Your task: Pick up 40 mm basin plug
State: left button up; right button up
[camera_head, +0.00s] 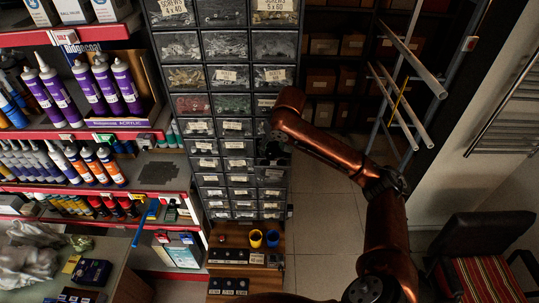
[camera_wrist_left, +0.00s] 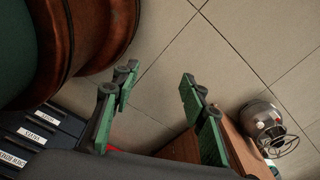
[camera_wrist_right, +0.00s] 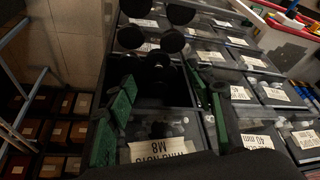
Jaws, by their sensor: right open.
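My right gripper (camera_head: 272,150) is at the right column of the drawer cabinet, partly hidden in dark shade in the head view. In the right wrist view its green fingers (camera_wrist_right: 165,88) are open and apart, with a dark drawer space between and beyond them. Several black round discs (camera_wrist_right: 172,40), which look like plugs, show just beyond the fingers; I cannot read their size. I see nothing held between the fingers. My left gripper (camera_wrist_left: 158,78) is open and empty above the tiled floor, and is out of sight in the head view.
The drawer cabinet (camera_head: 226,75) has many labelled small drawers. A wooden stand (camera_head: 290,237) below holds black trays (camera_head: 228,256), a yellow cup (camera_head: 255,238) and a blue cup (camera_head: 272,238). Red-edged shelves (camera_head: 75,134) stand left. A chair (camera_head: 485,245) stands right; floor between is clear.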

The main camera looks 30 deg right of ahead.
aim_at(271, 153)
jog(key=p+x, duration=0.1)
jog(key=x, duration=0.3)
jog(key=shift+d+f, duration=0.2)
jog(key=shift+f, duration=0.15)
jog(key=shift+w+f, duration=0.1)
jog(key=shift+f, duration=0.05)
jog(key=shift+a, duration=0.1)
jog(key=shift+c, duration=1.4)
jog(key=c, duration=0.6)
pick_arm(q)
jog(key=w, duration=0.1)
jog(key=w+r, duration=0.1)
jog(key=w, duration=0.1)
jog(key=shift+w+r, duration=0.1)
jog(key=shift+r, duration=0.15)
pick_arm(e)
jog(key=shift+c, duration=0.3)
